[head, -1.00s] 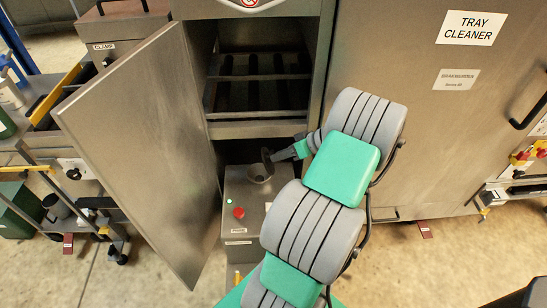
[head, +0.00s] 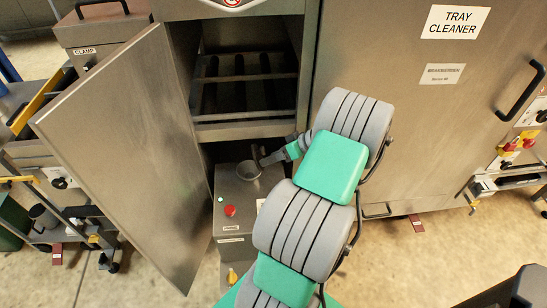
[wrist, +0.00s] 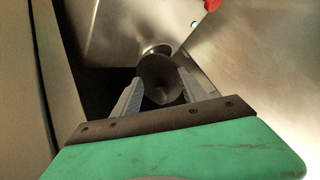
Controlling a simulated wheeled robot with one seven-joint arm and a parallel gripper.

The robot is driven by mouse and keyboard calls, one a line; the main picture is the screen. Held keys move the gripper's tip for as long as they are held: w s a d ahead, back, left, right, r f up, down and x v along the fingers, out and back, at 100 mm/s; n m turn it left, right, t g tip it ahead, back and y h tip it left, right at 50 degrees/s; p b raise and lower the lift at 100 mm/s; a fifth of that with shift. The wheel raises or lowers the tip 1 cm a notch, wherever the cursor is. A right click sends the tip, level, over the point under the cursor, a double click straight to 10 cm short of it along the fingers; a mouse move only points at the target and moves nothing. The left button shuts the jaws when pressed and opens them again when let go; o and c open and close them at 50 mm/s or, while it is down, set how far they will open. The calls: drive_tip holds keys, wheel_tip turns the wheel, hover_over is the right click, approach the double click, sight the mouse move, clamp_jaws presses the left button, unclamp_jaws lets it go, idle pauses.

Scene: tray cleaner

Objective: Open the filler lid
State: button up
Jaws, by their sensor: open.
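The filler (head: 248,170) is a round metal neck on top of a steel box with a red button, inside the open cabinet bay. A dark round lid (head: 256,155) appears to stand raised at its rim; its exact angle is hard to tell. In the wrist view the lid (wrist: 160,80) shows as a dark disc, with the bright filler rim (wrist: 155,48) just beyond it. My gripper (wrist: 160,76) is open, one finger on each side of the lid. Contact with the lid cannot be told. In the head view my gripper (head: 268,156) is small and partly hidden by my arm.
The cabinet door (head: 120,150) stands open on the left. A rack (head: 245,85) sits in the bay above the filler. The closed tray cleaner door (head: 410,130) is on the right. The red button (head: 230,211) is in front of the filler.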

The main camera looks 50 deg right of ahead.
drive_tip(key=v, duration=0.7)
drive_tip(key=shift+s+r, duration=0.25)
drive_tip(key=shift+s, duration=0.05)
drive_tip(key=shift+d, duration=0.1)
